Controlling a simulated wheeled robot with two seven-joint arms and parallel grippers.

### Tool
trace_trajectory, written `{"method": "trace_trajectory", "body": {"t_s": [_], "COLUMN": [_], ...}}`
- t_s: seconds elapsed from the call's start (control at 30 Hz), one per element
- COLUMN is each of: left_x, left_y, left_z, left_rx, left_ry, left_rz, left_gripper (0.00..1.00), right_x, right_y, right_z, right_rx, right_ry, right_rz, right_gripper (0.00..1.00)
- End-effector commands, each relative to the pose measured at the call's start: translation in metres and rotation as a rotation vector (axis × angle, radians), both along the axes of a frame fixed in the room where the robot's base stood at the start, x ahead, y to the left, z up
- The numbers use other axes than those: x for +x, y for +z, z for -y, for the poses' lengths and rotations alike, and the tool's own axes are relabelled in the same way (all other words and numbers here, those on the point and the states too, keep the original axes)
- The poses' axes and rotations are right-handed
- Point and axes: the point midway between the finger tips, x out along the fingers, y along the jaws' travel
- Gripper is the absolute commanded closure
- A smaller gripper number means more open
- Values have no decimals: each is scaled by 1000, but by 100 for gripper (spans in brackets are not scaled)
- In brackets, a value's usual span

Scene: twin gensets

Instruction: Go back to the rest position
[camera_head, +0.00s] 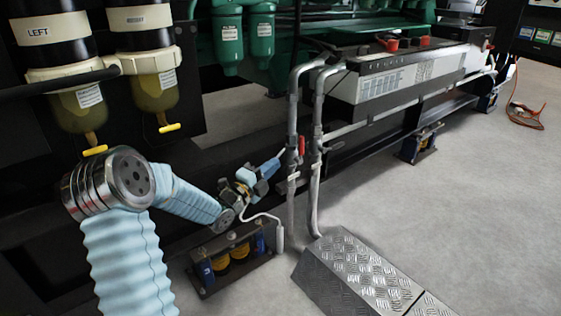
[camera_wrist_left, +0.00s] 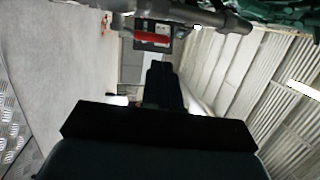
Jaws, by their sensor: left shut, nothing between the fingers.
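My left arm, in a light blue sleeve, reaches in from the left of the head view. Its gripper (camera_head: 279,158) is beside the grey vertical pipes, close to a red valve handle (camera_head: 301,145). I cannot tell from the head view whether it touches the handle. In the left wrist view the dark gripper fingers (camera_wrist_left: 165,82) are together with nothing seen between them. A red handle (camera_wrist_left: 150,38) on a grey pipe shows beyond them, apart from the fingertips in the picture. My right gripper is in neither view.
Grey pipes (camera_head: 316,130) stand right of the gripper. A spring mount (camera_head: 235,258) sits below it, and a tread-plate step (camera_head: 358,272) stands on the floor. Filter bowls with yellow drain handles (camera_head: 170,128) hang upper left. Open floor (camera_head: 470,190) lies to the right.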

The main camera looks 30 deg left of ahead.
Motion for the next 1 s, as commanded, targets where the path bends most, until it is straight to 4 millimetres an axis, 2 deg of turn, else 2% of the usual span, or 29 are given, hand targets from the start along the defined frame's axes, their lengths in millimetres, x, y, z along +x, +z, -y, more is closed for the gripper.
{"method": "trace_trajectory", "body": {"t_s": [0.1,0.23,0.47,0.57,0.67,0.77,0.8,0.87,0.9,0.97,1.0], "left_x": [-20,-33,-39,-35,-28,-27,-32,-44,-57,-80,-98], "left_y": [-1,-2,-3,-15,-55,-122,-152,-195,-223,-260,-282], "left_z": [-4,-7,-8,-2,16,52,70,99,118,146,163], "left_rx": [1,1,-2,-57,-236,-522,-645,-823,-934,-1083,-1170], "left_ry": [2,2,0,-3,-5,17,37,84,125,205,265], "left_rz": [-1,0,0,-42,-180,-417,-528,-699,-812,-972,-1073], "left_gripper": [100,100,100,100,100,100,100,100,100,100,100], "right_x": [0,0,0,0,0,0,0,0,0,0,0], "right_y": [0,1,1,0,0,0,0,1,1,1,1], "right_z": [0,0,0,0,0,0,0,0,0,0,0], "right_rx": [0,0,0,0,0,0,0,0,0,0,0], "right_ry": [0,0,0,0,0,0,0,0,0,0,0], "right_rz": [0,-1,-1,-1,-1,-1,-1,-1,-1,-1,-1], "right_gripper": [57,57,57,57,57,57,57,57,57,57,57]}}
